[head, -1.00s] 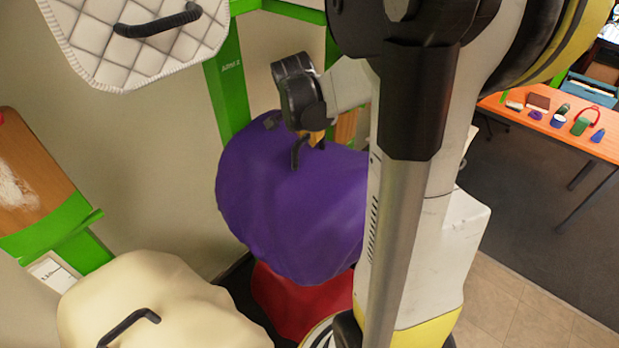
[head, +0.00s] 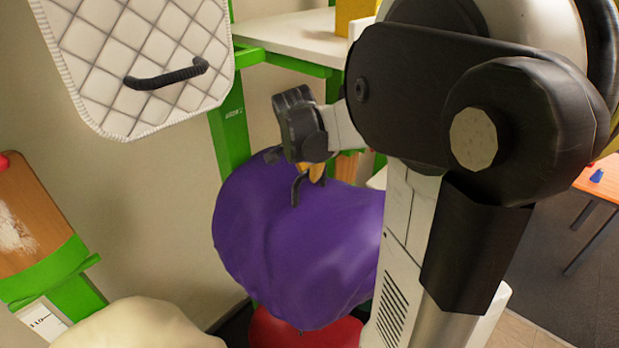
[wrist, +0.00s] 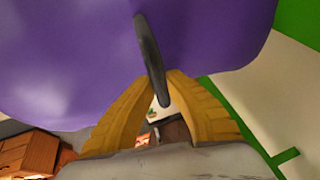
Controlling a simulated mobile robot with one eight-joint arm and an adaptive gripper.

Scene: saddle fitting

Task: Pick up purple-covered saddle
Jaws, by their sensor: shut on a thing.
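The purple-covered saddle (head: 290,245) hangs in the middle of the head view, with a dark handle (head: 297,188) near its upper edge. My gripper (head: 312,174) is at that handle. In the wrist view my gripper's yellow fingers (wrist: 168,88) close around the dark handle (wrist: 150,58), and the purple cover (wrist: 75,50) fills the top. My arm hides the saddle's right side in the head view.
A white quilted saddle (head: 140,60) with a black handle is at upper left. A cream saddle (head: 135,328) is at lower left. A red object (head: 300,332) lies below the purple saddle. A green post (head: 230,130) stands behind.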

